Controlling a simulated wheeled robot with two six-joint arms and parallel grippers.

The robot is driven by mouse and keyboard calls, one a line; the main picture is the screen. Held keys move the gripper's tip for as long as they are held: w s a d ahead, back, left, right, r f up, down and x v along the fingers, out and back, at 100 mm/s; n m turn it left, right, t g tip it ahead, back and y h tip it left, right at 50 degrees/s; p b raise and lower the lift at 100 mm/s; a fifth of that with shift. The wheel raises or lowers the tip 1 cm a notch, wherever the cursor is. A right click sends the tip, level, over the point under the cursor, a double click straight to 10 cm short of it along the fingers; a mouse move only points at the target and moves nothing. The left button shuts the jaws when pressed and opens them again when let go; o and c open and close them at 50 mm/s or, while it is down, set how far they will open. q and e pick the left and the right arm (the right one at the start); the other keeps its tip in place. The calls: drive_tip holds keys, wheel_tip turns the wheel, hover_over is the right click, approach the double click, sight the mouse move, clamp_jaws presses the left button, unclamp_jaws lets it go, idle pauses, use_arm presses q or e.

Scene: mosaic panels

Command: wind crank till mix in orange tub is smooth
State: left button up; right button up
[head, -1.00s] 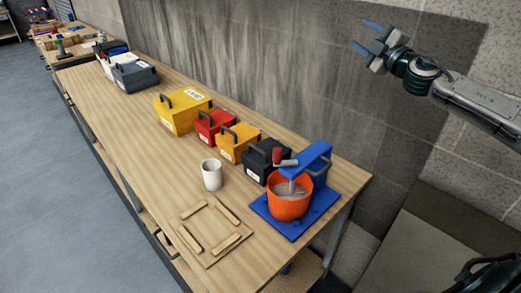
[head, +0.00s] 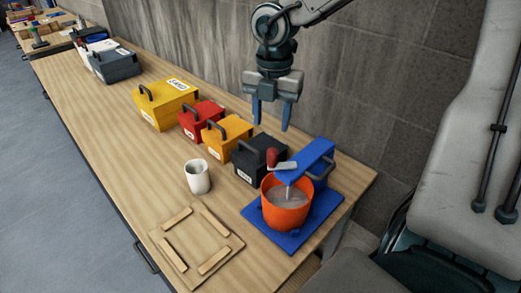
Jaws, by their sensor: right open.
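The orange tub (head: 286,214) stands on a blue base plate (head: 328,208) at the table's near right corner, with grey mix (head: 284,196) in it. I cannot tell how smooth the mix is. A blue stand (head: 310,160) arches over the tub. Its crank has a grey arm (head: 284,168) and a red knob (head: 272,158) on the left end. My right gripper (head: 271,122) points down, open and empty, above and behind the red knob, apart from it. My left gripper is not in view.
A black box (head: 258,168), an orange box (head: 228,137), a red box (head: 202,120) and a yellow box (head: 163,105) line the wall side. A white cup (head: 197,177) and a wooden frame (head: 196,245) stand left of the tub. Bare tabletop (head: 120,150) lies along the left.

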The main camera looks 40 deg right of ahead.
sight(272, 150)
drive_tip(key=shift+s+f+b, duration=0.35)
drive_tip(key=shift+f+b, duration=0.05)
wheel_tip(272, 150, down, 5)
drive_tip(key=b, duration=0.5)
drive_tip(key=shift+f, duration=0.5)
drive_tip(key=shift+f+p, duration=0.55)
drive_tip(key=shift+f, duration=1.45)
drive_tip(key=c, duration=1)
